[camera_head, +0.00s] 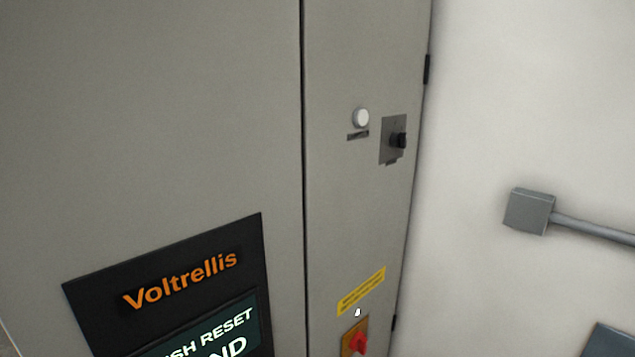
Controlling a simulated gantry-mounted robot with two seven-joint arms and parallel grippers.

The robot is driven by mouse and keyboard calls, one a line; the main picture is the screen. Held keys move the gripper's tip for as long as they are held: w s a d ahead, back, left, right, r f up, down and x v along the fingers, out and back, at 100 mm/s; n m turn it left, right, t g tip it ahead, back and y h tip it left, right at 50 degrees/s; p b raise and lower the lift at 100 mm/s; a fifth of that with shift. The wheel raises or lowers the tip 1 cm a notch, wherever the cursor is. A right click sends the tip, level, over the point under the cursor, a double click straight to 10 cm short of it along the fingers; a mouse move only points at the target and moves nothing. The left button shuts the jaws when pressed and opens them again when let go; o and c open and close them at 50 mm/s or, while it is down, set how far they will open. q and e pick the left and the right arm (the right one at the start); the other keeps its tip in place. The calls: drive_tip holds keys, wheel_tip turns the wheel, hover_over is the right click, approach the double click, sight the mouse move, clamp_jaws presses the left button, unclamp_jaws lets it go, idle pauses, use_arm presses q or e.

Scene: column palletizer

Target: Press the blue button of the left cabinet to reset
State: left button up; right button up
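A grey cabinet (190,110) fills the left and middle of the head view, with a narrower door panel (340,220) on its right. A black panel (90,300) marked "Voltrellis" carries a dark green screen (215,335) reading partly "SH RESET" and "ND", cut off by the bottom edge. The narrow door has a round white button or lamp (361,118), a black rotary knob (398,140) on a grey plate and a red switch (358,343) on a yellow plate. No blue button shows. Neither gripper is in view.
A yellow label (361,291) sits above the red switch. A pale wall (530,100) is to the right, with a grey box (528,211) and conduit (600,231). A dark blue-grey object (612,341) shows at the lower right corner.

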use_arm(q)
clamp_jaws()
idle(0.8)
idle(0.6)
